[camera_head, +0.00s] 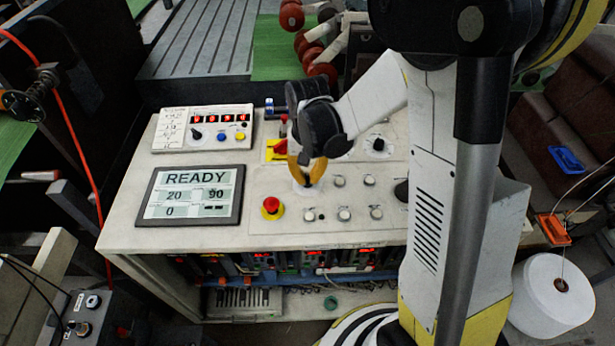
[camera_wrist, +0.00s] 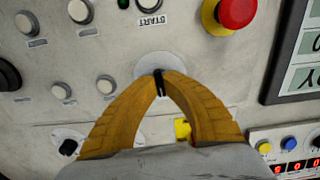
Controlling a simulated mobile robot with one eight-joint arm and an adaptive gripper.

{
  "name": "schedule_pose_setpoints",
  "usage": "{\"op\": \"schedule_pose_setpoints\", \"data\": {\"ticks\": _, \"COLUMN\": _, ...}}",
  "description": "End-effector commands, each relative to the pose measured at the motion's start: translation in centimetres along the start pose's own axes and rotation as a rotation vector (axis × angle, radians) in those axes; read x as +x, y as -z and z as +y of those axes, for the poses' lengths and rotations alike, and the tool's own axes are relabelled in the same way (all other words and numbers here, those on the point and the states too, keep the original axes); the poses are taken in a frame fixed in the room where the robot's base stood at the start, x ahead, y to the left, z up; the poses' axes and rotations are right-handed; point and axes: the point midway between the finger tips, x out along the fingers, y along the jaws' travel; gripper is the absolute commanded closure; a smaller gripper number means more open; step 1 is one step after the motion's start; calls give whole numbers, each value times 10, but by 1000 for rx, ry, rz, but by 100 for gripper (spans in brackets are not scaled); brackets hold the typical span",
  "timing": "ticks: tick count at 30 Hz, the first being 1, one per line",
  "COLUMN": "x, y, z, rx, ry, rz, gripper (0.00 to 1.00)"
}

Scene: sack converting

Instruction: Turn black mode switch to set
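A narrow black switch handle (camera_wrist: 158,84) stands on a round pale plate (camera_wrist: 152,63) in the wrist view, and I take it as the mode switch. My gripper's yellow fingers (camera_wrist: 160,80) meet at its two sides and appear shut on it. In the head view my gripper (camera_head: 306,178) points down at the console, and the fingers hide most of the switch. Any position labels around the plate are hidden or unreadable.
A red emergency button (camera_head: 271,207) stands left of my gripper. A display (camera_head: 190,195) reads READY. Another black knob (camera_head: 378,145) is at right, several small pale buttons (camera_head: 344,214) are nearby, and a red-yellow switch (camera_head: 277,149) stands close behind the fingers. A counter box (camera_head: 203,143) is at back left.

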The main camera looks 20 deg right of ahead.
Motion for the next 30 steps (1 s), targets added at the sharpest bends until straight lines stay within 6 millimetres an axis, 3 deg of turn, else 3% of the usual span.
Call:
{"op": "schedule_pose_setpoints", "data": {"ticks": 21, "x": 1, "y": 0, "z": 0, "rx": -547, "ry": 0, "rz": -1, "gripper": 100}}
{"op": "schedule_pose_setpoints", "data": {"ticks": 30, "x": 1, "y": 0, "z": 0, "rx": -694, "ry": 0, "rz": -1, "gripper": 100}}
